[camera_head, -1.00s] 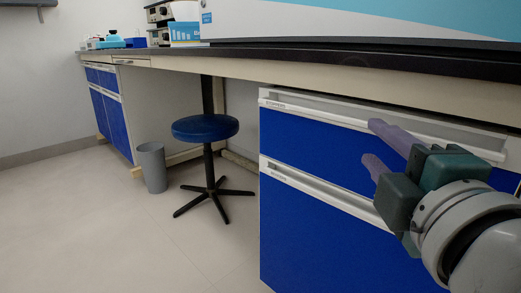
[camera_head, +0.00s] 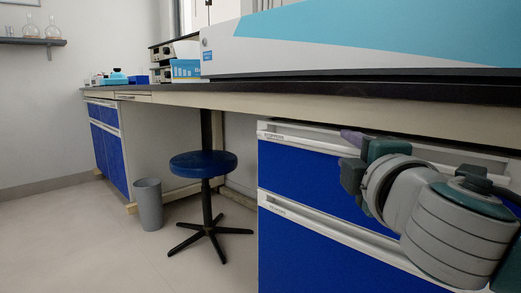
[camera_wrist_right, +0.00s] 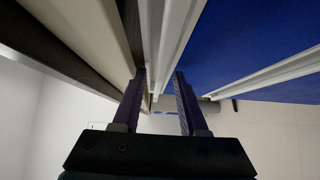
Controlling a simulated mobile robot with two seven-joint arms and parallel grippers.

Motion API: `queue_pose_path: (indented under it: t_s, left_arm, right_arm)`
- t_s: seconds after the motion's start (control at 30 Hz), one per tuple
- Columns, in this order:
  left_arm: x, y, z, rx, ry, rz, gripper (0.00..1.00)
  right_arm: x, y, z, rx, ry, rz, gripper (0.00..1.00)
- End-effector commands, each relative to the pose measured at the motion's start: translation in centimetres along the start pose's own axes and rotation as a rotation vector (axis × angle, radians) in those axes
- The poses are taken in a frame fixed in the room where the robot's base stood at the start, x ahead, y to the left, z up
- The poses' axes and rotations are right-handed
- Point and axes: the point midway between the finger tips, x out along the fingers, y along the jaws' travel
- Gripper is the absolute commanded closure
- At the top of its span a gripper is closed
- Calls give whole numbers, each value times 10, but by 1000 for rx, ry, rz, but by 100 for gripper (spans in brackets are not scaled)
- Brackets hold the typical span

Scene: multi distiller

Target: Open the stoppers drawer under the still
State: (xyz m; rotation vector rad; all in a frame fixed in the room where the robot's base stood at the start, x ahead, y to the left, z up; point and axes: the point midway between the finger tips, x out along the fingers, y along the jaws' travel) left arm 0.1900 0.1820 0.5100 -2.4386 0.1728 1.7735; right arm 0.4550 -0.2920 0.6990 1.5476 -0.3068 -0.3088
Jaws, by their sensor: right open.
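The top drawer (camera_head: 300,168) is blue, with a pale handle rail (camera_head: 305,143) along its upper edge and a small label at its left end. It looks shut, under the counter and the large white and light-blue machine (camera_head: 360,45), apparently the still. My right gripper (camera_head: 352,148) is at this rail; its arm hides the rail's right part and most of its fingers. In the right wrist view my open right gripper (camera_wrist_right: 160,74) has one dark finger on each side of the pale rail (camera_wrist_right: 178,35). I cannot tell whether they touch it. My left gripper is not in view.
A second blue drawer front (camera_head: 310,245) with its own rail lies below. A blue stool (camera_head: 203,164) and a grey bin (camera_head: 148,205) stand left of the cabinet. The dark-topped counter (camera_head: 300,92) overhangs the drawers. The floor at left is clear.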

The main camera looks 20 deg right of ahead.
Motion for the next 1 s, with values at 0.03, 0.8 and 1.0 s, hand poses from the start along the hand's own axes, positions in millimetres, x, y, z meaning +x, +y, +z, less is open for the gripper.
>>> queue_pose_path:
  t_s: [0.03,0.8,1.0]
  left_arm:
    - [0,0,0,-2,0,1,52]
    - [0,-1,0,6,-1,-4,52]
    - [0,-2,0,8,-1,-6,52]
  right_arm:
    - [0,0,0,0,0,0,61]
    - [0,-1,0,0,0,-1,100]
    - [-1,-1,0,0,0,-2,100]
